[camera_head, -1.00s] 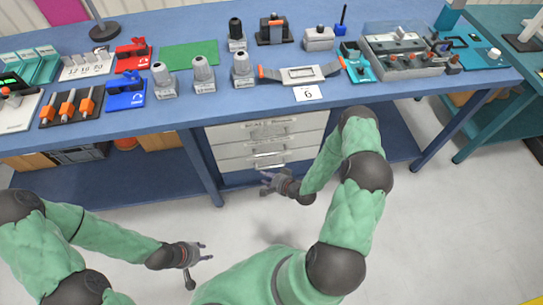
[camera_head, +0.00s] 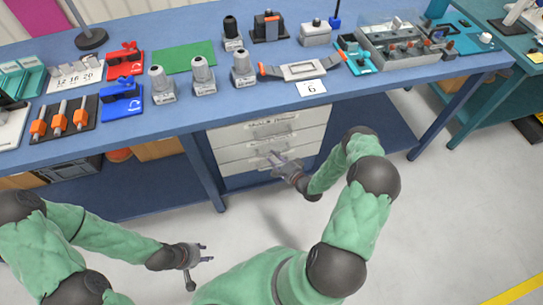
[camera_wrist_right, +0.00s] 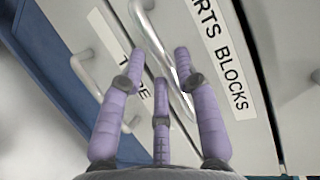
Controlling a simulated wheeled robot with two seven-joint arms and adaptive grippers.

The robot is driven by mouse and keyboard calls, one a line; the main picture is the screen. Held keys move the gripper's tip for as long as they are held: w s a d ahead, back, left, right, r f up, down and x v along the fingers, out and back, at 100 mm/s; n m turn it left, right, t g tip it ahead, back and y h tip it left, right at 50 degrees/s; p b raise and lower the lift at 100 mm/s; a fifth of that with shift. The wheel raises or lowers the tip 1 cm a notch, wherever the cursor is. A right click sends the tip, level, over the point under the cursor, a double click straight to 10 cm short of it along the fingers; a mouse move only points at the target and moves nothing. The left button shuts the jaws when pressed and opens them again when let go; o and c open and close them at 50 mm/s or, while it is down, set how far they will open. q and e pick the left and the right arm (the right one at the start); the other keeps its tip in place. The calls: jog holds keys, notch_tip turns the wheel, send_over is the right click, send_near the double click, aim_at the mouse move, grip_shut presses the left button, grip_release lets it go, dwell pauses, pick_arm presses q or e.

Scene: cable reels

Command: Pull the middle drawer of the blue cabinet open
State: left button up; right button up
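The cabinet under the bench shows white drawer fronts in a blue frame. The middle drawer (camera_head: 236,150), labelled "PARTS BLOCKS" in the right wrist view (camera_wrist_right: 224,55), looks flush with its neighbours. My right gripper (camera_head: 274,160) is at this drawer front. In the right wrist view its purple fingers (camera_wrist_right: 160,65) are spread, with the silver bar handle (camera_wrist_right: 150,35) running between their tips; I cannot tell whether they touch it. My left gripper (camera_head: 206,253) is open and empty over the floor, away from the cabinet.
The top drawer (camera_head: 300,122) and lower drawer (camera_head: 240,167) are shut. A bench leg (camera_head: 207,180) stands left of the cabinet. The blue bench top above carries several tools and fixtures. The floor in front is clear.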

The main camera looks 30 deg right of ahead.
pick_arm(q)
jog(key=shift+f, duration=0.4)
pick_arm(e)
jog(key=shift+x, duration=1.4)
grip_shut()
jog(key=shift+s, duration=0.15)
